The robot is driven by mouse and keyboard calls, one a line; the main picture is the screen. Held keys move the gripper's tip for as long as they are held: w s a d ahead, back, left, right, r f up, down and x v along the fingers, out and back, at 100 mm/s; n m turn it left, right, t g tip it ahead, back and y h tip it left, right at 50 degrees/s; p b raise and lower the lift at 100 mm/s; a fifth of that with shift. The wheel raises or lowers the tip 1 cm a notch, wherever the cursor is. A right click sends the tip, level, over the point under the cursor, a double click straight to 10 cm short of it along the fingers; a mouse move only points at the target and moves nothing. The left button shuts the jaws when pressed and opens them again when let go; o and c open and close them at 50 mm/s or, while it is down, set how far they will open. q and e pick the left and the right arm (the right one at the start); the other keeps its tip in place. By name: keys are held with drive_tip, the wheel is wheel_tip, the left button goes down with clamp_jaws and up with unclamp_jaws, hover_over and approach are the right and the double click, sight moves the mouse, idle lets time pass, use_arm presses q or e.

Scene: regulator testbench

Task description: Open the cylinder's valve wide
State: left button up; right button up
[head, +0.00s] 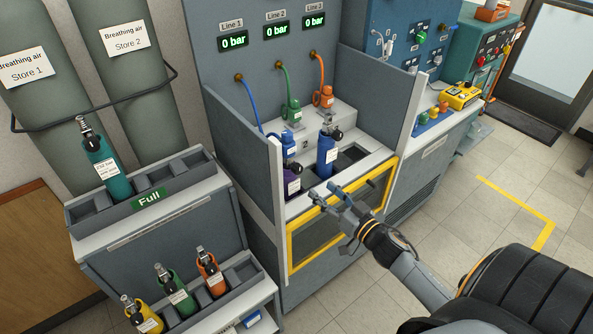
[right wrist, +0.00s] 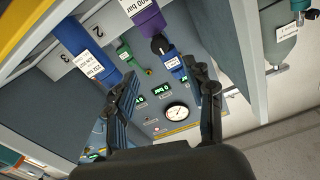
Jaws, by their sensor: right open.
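A purple cylinder (head: 292,183) with a white label stands upright in the front left slot of the testbench. A blue connector (head: 288,144) on a blue hose sits at its top. The right wrist view shows the purple cylinder (right wrist: 149,20) inverted, with a black valve knob (right wrist: 159,45) beside the blue connector (right wrist: 172,62). A blue cylinder (head: 327,153) with a black knob stands in the slot to its right. My right gripper (head: 322,192) is open and empty in front of the bench, apart from both cylinders. My left gripper is not in view.
Grey side walls (head: 247,150) flank the bench, and a yellow-framed panel (head: 340,215) is at its front. Green (head: 291,108) and orange (head: 325,97) connectors stand behind. Three displays read 0 bar. A rack (head: 150,210) with several cylinders stands at left.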

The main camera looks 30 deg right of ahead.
sight(300, 171)
drive_tip(key=w, duration=0.7)
drive_tip(key=w+a+p, duration=0.1)
drive_tip(key=w, duration=0.2)
drive_tip(key=shift+w+f, duration=0.1)
drive_tip(key=shift+w, duration=0.1)
clamp_jaws()
